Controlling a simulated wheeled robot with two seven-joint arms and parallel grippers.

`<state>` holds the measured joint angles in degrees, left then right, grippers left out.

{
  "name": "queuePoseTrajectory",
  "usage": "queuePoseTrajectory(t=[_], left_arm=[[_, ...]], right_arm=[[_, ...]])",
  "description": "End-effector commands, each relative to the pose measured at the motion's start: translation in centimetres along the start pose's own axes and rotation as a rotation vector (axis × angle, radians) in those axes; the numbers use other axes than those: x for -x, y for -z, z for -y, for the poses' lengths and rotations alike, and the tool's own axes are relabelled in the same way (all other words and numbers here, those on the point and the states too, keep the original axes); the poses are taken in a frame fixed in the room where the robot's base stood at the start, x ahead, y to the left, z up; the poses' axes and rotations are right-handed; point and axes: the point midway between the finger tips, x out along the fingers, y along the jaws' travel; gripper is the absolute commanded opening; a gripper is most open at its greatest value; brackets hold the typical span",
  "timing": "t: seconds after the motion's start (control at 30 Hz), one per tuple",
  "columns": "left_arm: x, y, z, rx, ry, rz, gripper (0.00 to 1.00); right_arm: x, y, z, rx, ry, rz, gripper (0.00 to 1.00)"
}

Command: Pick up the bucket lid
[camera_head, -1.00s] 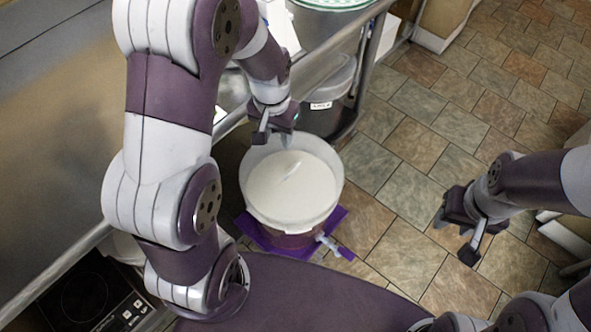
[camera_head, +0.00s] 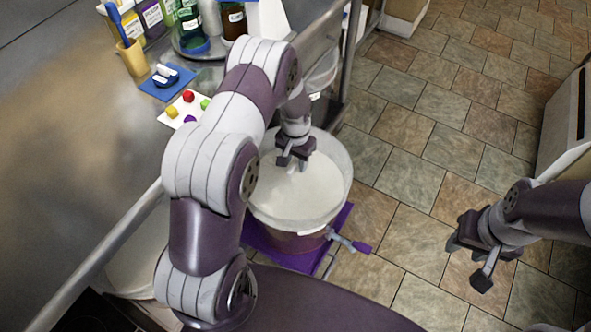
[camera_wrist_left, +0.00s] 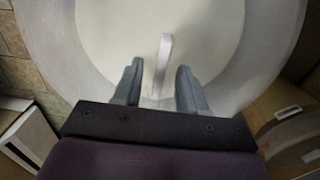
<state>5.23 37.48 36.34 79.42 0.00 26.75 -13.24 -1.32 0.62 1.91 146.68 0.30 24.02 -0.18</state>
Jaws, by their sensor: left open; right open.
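The white round lid (camera_head: 315,195) lies inside the rim of the pale bucket (camera_head: 342,165). It fills the upper middle of the left wrist view (camera_wrist_left: 115,45), where a thin white handle (camera_wrist_left: 163,60) stands up from it. My left gripper (camera_head: 295,164) is over the far part of the lid, pointing down. In the left wrist view its open fingers (camera_wrist_left: 157,88) are on either side of the handle's line, with gaps on both sides and no visible contact. My right gripper (camera_head: 468,262) is open and empty over the floor at the right.
The bucket stands on a purple base (camera_head: 345,218) with a tap (camera_head: 350,242) at its right. A steel counter (camera_head: 85,140) runs along the left, with bottles, a blue mat (camera_head: 167,83) and a white card of coloured pieces (camera_head: 180,108). Tiled floor (camera_head: 410,150) is free at right.

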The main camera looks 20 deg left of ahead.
Motion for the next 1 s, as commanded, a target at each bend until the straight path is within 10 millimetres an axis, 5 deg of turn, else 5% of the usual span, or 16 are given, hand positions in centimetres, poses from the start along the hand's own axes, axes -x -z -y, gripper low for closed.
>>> queuePoseTrajectory(t=[0.2,0.33,0.73,1.0], left_arm=[[-0.1,0.0,0.0,0.001,0.000,0.000,0.38],[-0.1,0.0,0.0,0.001,0.000,0.000,0.00],[0.4,0.1,0.0,0.001,0.000,-0.002,0.00],[3.6,0.1,0.0,0.001,0.001,-0.003,0.00]], right_arm=[[0.0,0.0,0.0,0.000,0.000,0.000,0.43],[0.0,0.0,0.0,0.000,0.000,0.000,0.43],[0.1,0.0,0.0,0.000,0.000,0.000,0.43],[0.8,0.1,0.0,0.000,0.000,0.000,0.43]])
